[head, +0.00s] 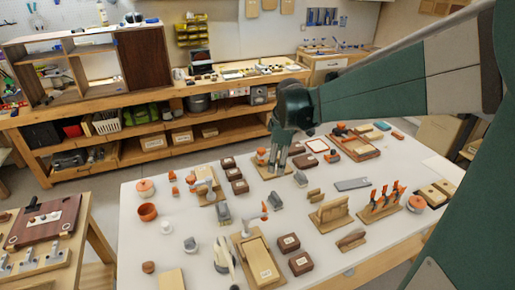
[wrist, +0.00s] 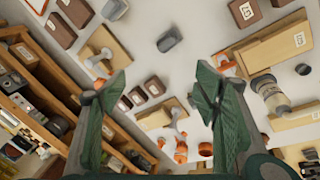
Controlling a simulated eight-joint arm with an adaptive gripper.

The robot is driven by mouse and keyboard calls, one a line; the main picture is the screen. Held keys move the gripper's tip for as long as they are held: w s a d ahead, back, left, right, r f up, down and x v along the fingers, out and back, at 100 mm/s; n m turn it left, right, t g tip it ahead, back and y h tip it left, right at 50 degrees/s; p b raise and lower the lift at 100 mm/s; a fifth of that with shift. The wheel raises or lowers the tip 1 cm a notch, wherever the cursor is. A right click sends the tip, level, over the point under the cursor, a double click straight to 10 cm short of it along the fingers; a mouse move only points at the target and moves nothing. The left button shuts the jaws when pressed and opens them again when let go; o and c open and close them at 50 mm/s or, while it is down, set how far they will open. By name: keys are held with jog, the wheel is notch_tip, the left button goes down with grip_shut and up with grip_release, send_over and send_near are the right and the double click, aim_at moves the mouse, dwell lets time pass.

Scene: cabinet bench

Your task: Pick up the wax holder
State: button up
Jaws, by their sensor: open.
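I cannot tell for certain which thing is the wax holder. My gripper (head: 279,166) is open above the far middle part of the white table, near a wooden stand with an orange-topped part (head: 262,157). In the wrist view my gripper (wrist: 160,70) shows two green fingers spread wide with nothing held between them. A small grey cup-like piece (wrist: 169,40) lies beyond the fingertips, apart from them. A clear and dark cylinder (wrist: 269,92) lies to the right of the right finger.
Dark brown boxes (head: 233,174), orange pots (head: 148,211) and wooden blocks (head: 255,262) crowd the table. A rack of orange-handled tools (head: 381,199) stands at right. A wooden workbench (head: 150,92) stands behind.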

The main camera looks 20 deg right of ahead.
jog(key=w+d+f+n+g+p, duration=0.2)
jog(key=w+d+f+n, duration=0.2)
jog(key=w+d+f, duration=0.5)
jog(key=n+g+p, duration=0.1)
jog(key=n+p, duration=0.1)
jog(key=n, duration=0.2)
send_over(301, 173)
jog(key=shift+y, duration=0.4)
notch_tip(301, 173, down, 7)
jog(key=shift+a+f, duration=0.15)
jog(key=shift+w+d+f, duration=0.1)
jog(key=shift+d+f, duration=0.2)
jog(key=shift+f, duration=0.05)
jog(key=shift+f, duration=0.15)
jog(key=shift+f+b, duration=0.35)
jog(key=shift+f, duration=0.8)
jog(key=shift+f, duration=0.15)
jog(key=shift+a+f+b, duration=0.1)
jog(key=shift+f+b, duration=0.3)
jog(key=shift+f, duration=2.05)
